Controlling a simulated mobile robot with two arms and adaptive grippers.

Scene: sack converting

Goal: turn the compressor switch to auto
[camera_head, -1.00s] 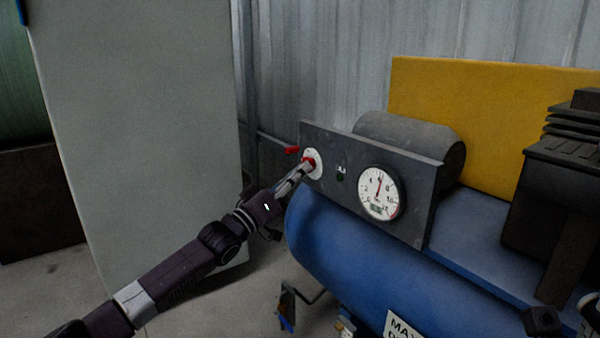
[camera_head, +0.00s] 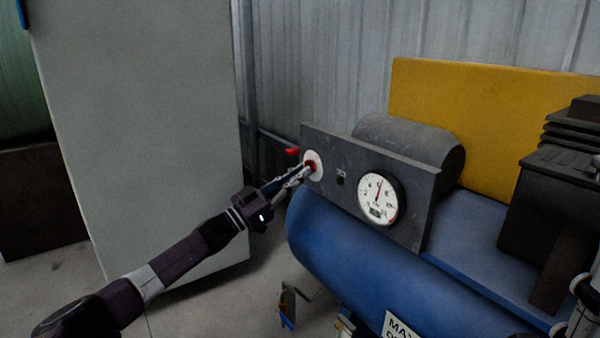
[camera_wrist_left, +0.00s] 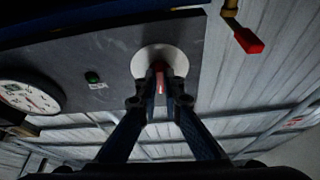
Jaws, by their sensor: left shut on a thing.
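The compressor switch is a red knob (camera_head: 310,165) on a round white plate (camera_head: 317,155) at the left end of the dark control panel (camera_head: 412,205). My left gripper (camera_head: 304,172) reaches it from the lower left, its fingers closed around the knob. In the left wrist view the two fingertips (camera_wrist_left: 160,90) sit on either side of the red knob (camera_wrist_left: 159,72), which stands roughly upright in that picture and shows a pale mark. The plate's lettering is too small to read, so the switch setting cannot be told. My right gripper is not clearly seen.
A pressure gauge (camera_head: 378,198) and a small dark-green button (camera_wrist_left: 92,77) are on the same panel. The blue tank (camera_head: 350,250) lies below. A red-handled valve (camera_wrist_left: 248,40) is beside the panel. A tall grey cabinet (camera_head: 140,130) stands at left, with bare floor below.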

